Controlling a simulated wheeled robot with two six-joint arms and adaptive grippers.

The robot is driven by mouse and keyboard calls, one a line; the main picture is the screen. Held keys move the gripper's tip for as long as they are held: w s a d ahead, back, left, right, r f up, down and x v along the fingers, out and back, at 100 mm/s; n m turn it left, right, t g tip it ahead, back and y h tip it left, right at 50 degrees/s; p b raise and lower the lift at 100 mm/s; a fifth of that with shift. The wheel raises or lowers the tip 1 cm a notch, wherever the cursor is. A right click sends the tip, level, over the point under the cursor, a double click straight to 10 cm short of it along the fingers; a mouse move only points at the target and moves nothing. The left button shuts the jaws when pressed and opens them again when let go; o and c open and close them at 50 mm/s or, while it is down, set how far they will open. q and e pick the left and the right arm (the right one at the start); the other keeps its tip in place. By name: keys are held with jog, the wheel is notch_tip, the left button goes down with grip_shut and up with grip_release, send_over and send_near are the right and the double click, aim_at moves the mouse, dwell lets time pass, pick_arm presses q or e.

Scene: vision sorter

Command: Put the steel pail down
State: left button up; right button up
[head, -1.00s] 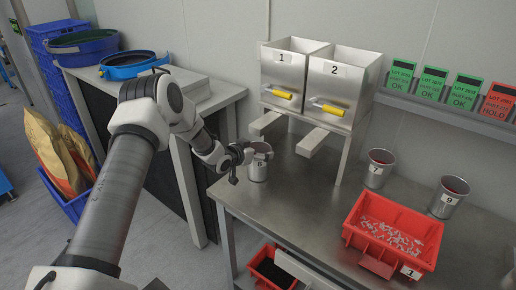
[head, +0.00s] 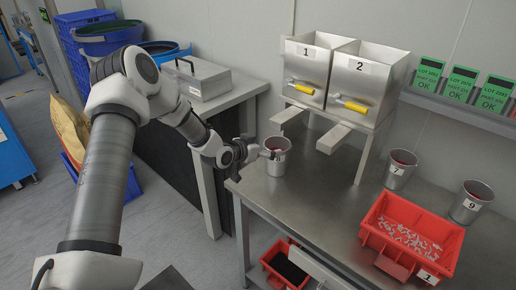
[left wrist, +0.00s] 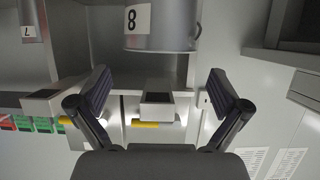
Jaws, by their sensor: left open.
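The steel pail (head: 277,161), labelled 8 in the left wrist view (left wrist: 178,24), stands upright on the steel table (head: 300,205) near its left end. My left gripper (head: 258,152) is just left of the pail in the head view, open and empty. In the left wrist view its two spread fingers (left wrist: 160,90) are apart from the pail, which appears upside down beyond them. The right gripper is not in view.
Hoppers 1 (head: 308,66) and 2 (head: 364,78) with yellow-handled gates stand behind the pail. Pails 7 (head: 398,172) and 9 (head: 468,206) and a red bin of pale pieces (head: 380,226) stand to the right. The table front between is clear.

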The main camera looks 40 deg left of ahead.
pick_arm(q)
jog(key=v, duration=0.5)
jog(key=s+d+f+g, duration=0.7)
jog(key=s+d+f, duration=0.6)
jog(key=d+f, duration=0.3)
jog(key=s+d+f+g, duration=0.1)
jog(key=s+f+g, duration=0.1)
jog(key=s, duration=0.5)
jog(key=s+d+f+n+g, duration=0.1)
jog(key=s+f, duration=0.3)
jog(key=s, duration=0.4)
jog(key=s+d+f+g+y, duration=0.1)
jog(key=s+d+f+g, duration=0.1)
jog(key=s, duration=0.6)
jog(key=shift+d+f+g, duration=0.35)
jog(key=shift+f+g, duration=0.2)
jog(key=shift+g, duration=0.25)
